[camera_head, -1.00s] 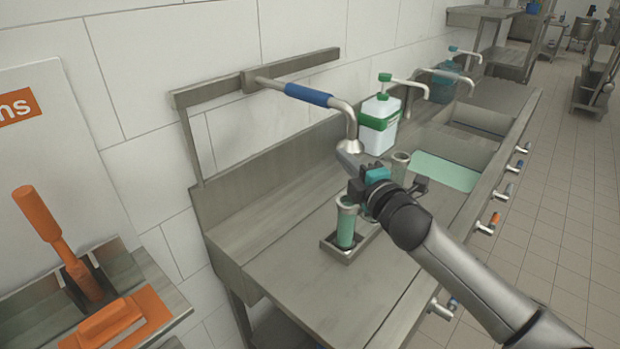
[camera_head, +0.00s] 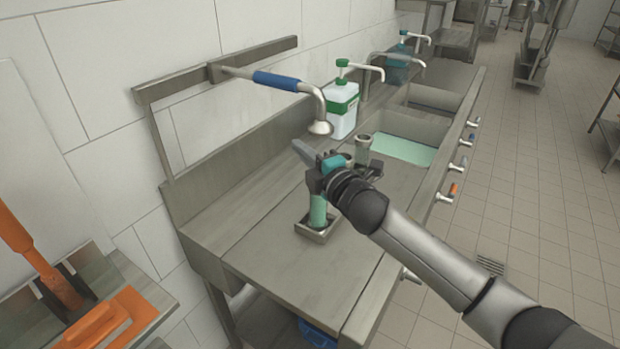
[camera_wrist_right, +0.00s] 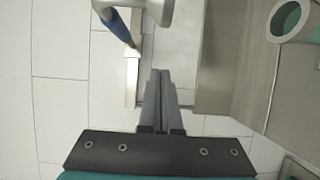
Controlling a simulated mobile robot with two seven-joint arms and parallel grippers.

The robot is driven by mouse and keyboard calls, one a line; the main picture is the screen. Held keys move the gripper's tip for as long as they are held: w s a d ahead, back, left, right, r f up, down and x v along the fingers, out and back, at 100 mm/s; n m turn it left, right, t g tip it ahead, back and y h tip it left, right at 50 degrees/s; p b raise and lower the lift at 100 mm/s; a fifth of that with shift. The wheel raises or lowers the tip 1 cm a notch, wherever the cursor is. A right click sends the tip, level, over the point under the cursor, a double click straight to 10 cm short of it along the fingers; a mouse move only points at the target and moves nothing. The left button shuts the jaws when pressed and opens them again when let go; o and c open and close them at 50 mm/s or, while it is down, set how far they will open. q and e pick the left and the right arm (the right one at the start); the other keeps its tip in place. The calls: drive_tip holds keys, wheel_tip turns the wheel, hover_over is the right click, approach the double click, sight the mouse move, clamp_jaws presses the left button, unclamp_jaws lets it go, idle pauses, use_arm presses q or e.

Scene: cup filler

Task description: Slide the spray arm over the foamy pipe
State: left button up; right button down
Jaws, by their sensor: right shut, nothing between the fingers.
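The spray arm (camera_head: 277,81) is a bent metal tube with a blue sleeve, reaching out from a wall bracket; its bell-shaped head (camera_head: 320,127) points down. In the right wrist view its blue sleeve (camera_wrist_right: 118,25) and head (camera_wrist_right: 158,10) are at the top. A green pipe (camera_head: 318,210) stands upright in a small metal tray (camera_head: 312,235), its top hidden by my gripper. A second upright pipe (camera_head: 363,152) stands behind it. I cannot tell which is foamy. My right gripper (camera_head: 300,148) is shut and empty, just below and left of the head. My left gripper is out of view.
A white and green pump bottle (camera_head: 342,108) stands behind the spray head. A sink with green liquid (camera_head: 404,149) lies to the right. Orange tools (camera_head: 105,325) are at the lower left. The counter (camera_head: 275,250) left of the tray is clear.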

drive_tip(key=w+d+v, duration=0.1)
drive_tip(key=v, duration=0.8)
drive_tip(key=s+d+f+m+g+h, duration=0.45)
drive_tip(key=s+f+m+h, duration=0.25)
drive_tip(key=s+f+m, duration=0.6)
drive_tip(key=s+d+f+m+g+h, duration=0.1)
drive_tip(key=s+d+f+m+g, duration=0.3)
drive_tip(key=s, duration=0.6)
drive_tip(key=s+d+f+m+g+h, duration=0.1)
drive_tip(key=s+f+m+g, duration=0.35)
drive_tip(key=s, duration=0.45)
wheel_tip(320, 180, down, 27)
drive_tip(key=s+b, duration=0.2)
drive_tip(key=b, duration=0.4)
use_arm(q)
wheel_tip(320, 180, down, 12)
drive_tip(key=b, duration=0.6)
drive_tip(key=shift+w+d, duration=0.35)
use_arm(e)
drive_tip(key=s+d+f+g, duration=0.1)
drive_tip(key=s+f, duration=0.6)
drive_tip(key=f, duration=0.3)
drive_tip(key=s+d+f, duration=0.2)
drive_tip(key=s+f, duration=0.6)
drive_tip(key=f, duration=0.1)
drive_tip(key=shift+f+g, duration=0.4)
